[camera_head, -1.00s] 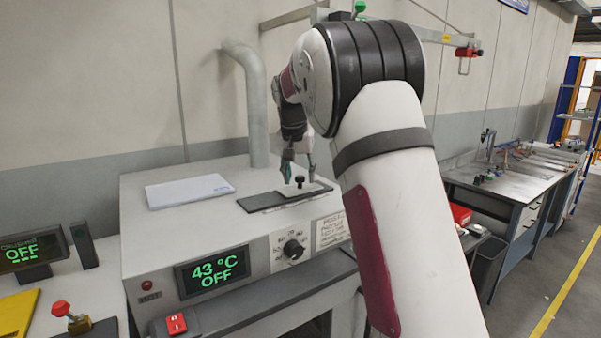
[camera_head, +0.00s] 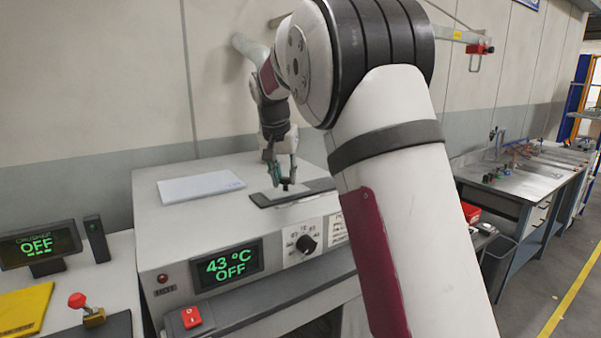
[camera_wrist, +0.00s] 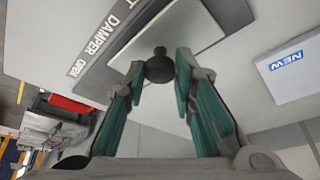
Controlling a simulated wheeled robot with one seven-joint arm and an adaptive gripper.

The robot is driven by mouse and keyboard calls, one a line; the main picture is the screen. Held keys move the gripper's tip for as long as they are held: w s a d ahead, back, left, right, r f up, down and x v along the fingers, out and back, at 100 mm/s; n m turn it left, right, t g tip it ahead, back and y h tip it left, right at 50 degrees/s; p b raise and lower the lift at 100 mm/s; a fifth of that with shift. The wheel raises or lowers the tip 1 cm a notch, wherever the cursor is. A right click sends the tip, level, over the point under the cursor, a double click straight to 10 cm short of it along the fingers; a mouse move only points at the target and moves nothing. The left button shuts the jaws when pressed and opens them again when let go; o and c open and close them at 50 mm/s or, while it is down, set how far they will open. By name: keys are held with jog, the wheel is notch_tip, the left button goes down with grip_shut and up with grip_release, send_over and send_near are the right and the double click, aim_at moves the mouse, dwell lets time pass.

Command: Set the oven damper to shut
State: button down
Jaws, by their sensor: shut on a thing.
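The oven damper is a dark flat plate (camera_head: 322,184) on the oven top, with a light sliding plate (camera_wrist: 180,28) and an upright black knob (camera_wrist: 159,70). My gripper (camera_head: 283,180) reaches down over it, and its green-padded fingers (camera_wrist: 158,75) are closed on either side of the knob. The dark plate also shows in the wrist view (camera_wrist: 100,58), with "DAMPER", "OPEN" and a letter T cut off at the top edge. OPEN is at its lower left end. In the head view my arm hides part of the area on the right.
The oven (camera_head: 215,225) has a display (camera_head: 228,267) reading 43 °C OFF, a dial (camera_head: 306,244) and a red switch (camera_head: 191,317). A white booklet (camera_head: 200,186) lies left of the damper. A workbench (camera_head: 525,180) stands at right.

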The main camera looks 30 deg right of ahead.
jog(key=shift+a, duration=1.2)
jog(key=c, duration=1.3)
grip_release()
jog(key=shift+a, duration=0.15)
jog(key=shift+c, duration=0.2)
jog(key=shift+r, duration=0.15)
jog(key=v, duration=1.1)
jog(key=shift+s+r, duration=0.2)
jog(key=shift+r, duration=0.1)
jog(key=shift+s, duration=0.1)
